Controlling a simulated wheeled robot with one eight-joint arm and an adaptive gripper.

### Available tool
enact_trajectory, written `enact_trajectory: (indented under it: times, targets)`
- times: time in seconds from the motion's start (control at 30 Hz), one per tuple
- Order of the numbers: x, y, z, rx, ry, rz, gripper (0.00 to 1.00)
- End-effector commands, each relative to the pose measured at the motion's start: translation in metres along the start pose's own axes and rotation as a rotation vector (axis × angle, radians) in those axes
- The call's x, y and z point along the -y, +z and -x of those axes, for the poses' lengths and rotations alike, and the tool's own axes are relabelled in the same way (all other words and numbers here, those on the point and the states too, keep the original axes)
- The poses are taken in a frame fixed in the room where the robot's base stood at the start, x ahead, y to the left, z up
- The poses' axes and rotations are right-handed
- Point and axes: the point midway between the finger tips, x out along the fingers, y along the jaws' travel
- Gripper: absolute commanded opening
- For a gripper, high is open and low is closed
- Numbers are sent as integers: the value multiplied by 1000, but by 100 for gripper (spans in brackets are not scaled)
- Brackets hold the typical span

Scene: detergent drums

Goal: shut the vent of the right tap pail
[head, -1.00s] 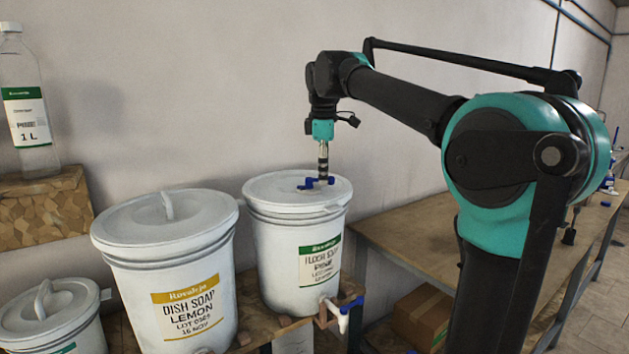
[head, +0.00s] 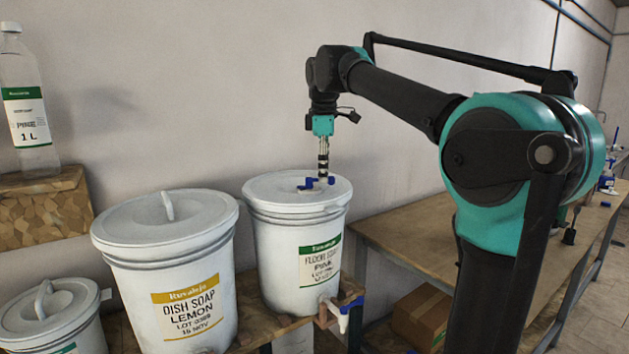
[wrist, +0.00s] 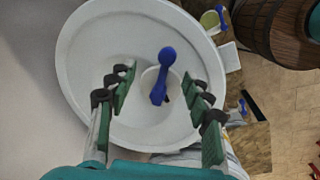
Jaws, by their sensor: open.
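The right tap pail (head: 300,235) is a white lidded drum with a green floor soap label. A tap with a blue handle (head: 343,312) sits low on its front. Its vent, a blue lever (head: 318,183), stands on the lid; the wrist view shows the lever (wrist: 163,75) over a pale round base. My gripper (head: 323,174) points down just above the lid. In the wrist view my gripper (wrist: 160,88) is open, one green-padded finger on each side of the lever, with gaps on both sides. Whether the fingertips reach down to lever height is hard to tell.
The dish soap lemon pail (head: 175,275) stands close on the left, and a smaller lidded pail (head: 50,315) sits beyond it. A clear bottle (head: 28,105) stands on a block (head: 45,215). A wooden bench (head: 430,235) runs along the wall at right.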

Motion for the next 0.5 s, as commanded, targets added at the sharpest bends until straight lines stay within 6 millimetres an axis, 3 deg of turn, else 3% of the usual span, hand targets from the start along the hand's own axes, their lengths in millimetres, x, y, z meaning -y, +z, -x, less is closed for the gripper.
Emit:
enact_trajectory:
  times: [0.5]
  targets:
    - [-2,0,28,0,0,0,51]
